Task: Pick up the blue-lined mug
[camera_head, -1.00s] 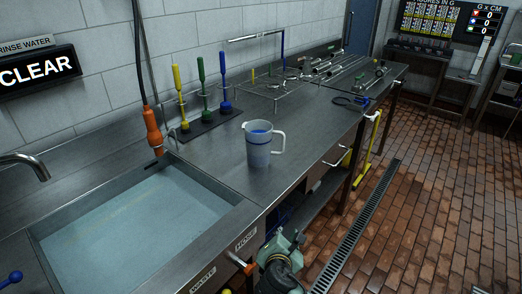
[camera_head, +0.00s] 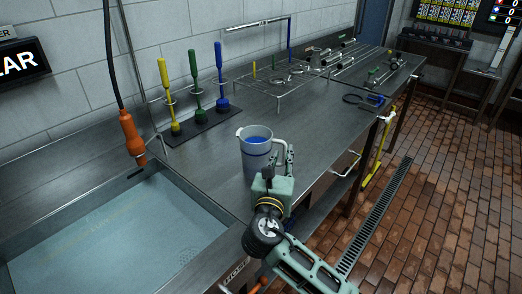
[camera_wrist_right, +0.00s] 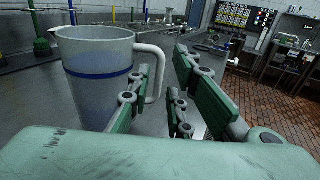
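The blue-lined mug (camera_head: 256,150) is a translucent, pitcher-like vessel with a spout, standing upright on the metal counter beside the sink. In the right wrist view the mug (camera_wrist_right: 95,75) shows a blue band, and its pale handle (camera_wrist_right: 157,50) faces my gripper. My right gripper (camera_head: 279,160) is at the handle side of the mug, just in front of it. In the right wrist view its fingers (camera_wrist_right: 164,72) are spread, with the handle's outer edge showing between the tips. The left finger overlaps the handle; I cannot tell whether it touches. My left gripper is not in view.
A water-filled sink (camera_head: 110,235) lies left of the mug, with an orange-handled hose (camera_head: 131,135) hanging over it. Yellow, green and blue brushes (camera_head: 221,75) stand behind. A wire rack (camera_head: 285,92) and metal parts (camera_head: 345,55) lie farther along.

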